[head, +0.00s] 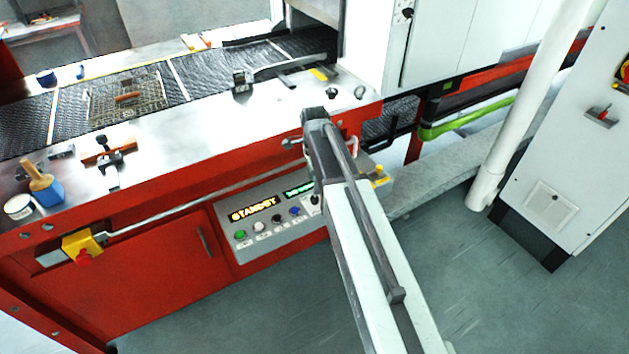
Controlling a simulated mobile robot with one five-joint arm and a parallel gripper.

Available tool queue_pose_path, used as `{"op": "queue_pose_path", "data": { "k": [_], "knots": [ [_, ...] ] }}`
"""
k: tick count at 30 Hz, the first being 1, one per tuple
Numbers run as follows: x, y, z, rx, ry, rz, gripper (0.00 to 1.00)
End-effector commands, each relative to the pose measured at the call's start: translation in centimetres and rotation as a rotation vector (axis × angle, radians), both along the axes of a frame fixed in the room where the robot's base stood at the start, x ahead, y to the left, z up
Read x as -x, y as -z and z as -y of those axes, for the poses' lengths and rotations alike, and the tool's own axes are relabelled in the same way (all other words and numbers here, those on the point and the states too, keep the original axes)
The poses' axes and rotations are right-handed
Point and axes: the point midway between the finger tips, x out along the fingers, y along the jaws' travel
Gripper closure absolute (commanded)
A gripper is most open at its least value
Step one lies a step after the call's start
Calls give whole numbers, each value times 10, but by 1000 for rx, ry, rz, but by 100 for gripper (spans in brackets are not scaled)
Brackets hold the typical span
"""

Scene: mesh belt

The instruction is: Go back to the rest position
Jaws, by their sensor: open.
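My arm reaches from the bottom right up to the middle of the head view. A white link leads to a dark grey end section over the front edge of the red machine (150,250). The jaws cannot be made out; they seem hidden behind the arm's own end. I see no object carried there. The arm's end is close to the machine's right front corner, just right of the control panel (268,240) with its lit "STANDBY" display; whether it touches cannot be told.
A dark mesh belt (205,82) carries a metal grid tray (122,97). A blue block with a wooden-handled tool (42,183) and a white round tin (19,207) stand at the left. A white pipe (535,90) and white cabinet (575,150) stand right. The grey floor (490,290) is clear.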

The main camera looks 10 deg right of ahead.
Motion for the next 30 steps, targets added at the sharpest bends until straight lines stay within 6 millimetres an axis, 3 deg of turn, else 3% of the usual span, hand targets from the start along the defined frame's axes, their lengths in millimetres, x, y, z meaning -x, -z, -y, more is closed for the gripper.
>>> {"op": "queue_pose_path", "data": {
  "k": [1,15,18,23,30],
  "knots": [
    [0,-10,0,0,0,0,50],
    [0,-8,0,0,0,0,50],
    [0,-16,0,0,0,0,50],
    [48,-35,0,0,-61,0,50],
    [123,-48,1,0,-690,0,50]
  ]
}}
